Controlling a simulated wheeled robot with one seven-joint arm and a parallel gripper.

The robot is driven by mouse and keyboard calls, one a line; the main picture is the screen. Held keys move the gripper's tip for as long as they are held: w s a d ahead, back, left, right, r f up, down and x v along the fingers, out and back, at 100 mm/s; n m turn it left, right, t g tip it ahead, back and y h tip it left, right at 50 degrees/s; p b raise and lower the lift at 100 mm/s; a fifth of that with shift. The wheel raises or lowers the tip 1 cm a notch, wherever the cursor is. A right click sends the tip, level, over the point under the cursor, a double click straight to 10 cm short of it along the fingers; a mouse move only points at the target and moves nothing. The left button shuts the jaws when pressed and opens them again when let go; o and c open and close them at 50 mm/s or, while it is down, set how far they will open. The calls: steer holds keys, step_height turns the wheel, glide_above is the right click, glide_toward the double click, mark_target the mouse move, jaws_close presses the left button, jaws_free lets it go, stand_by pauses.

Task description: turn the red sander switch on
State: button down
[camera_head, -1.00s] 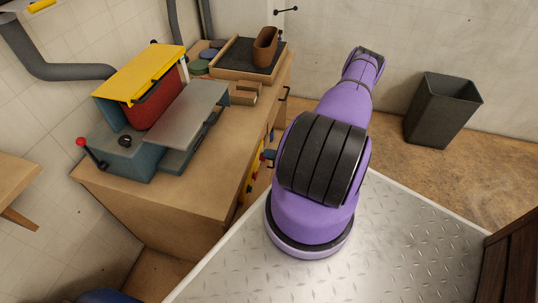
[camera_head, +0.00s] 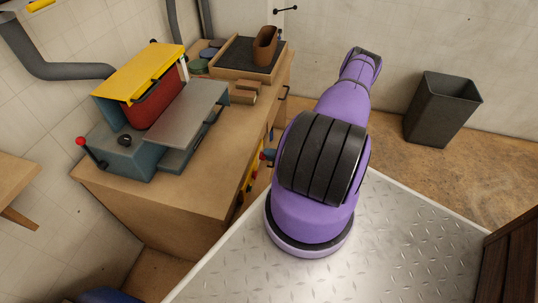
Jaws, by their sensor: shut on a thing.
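My purple arm with a black ribbed joint stands in the middle of the view and hides what is behind it. My gripper cannot be made out. A small blue piece with a red end (camera_head: 264,156) shows at the arm's left edge, by the bench front. I cannot tell whether it is a switch or part of my gripper. A narrow yellow panel (camera_head: 250,174) with small red and dark parts is on the bench front, partly hidden by my arm. A teal machine (camera_head: 128,152) with a red part (camera_head: 153,104) under a yellow hood (camera_head: 138,72) stands on the bench.
The machine has a red-knobbed lever (camera_head: 81,142). The wooden bench (camera_head: 185,198) also carries a dark-lined tray (camera_head: 231,59) holding a brown container (camera_head: 265,45), and wooden blocks. A black bin (camera_head: 443,108) stands at right on open floor.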

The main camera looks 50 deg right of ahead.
steer(key=c, duration=1.2)
jaws_free()
steer(key=shift+o, duration=0.2)
steer(key=v, duration=1)
steer(key=shift+s+d, duration=0.15)
steer(key=shift+s, duration=0.25)
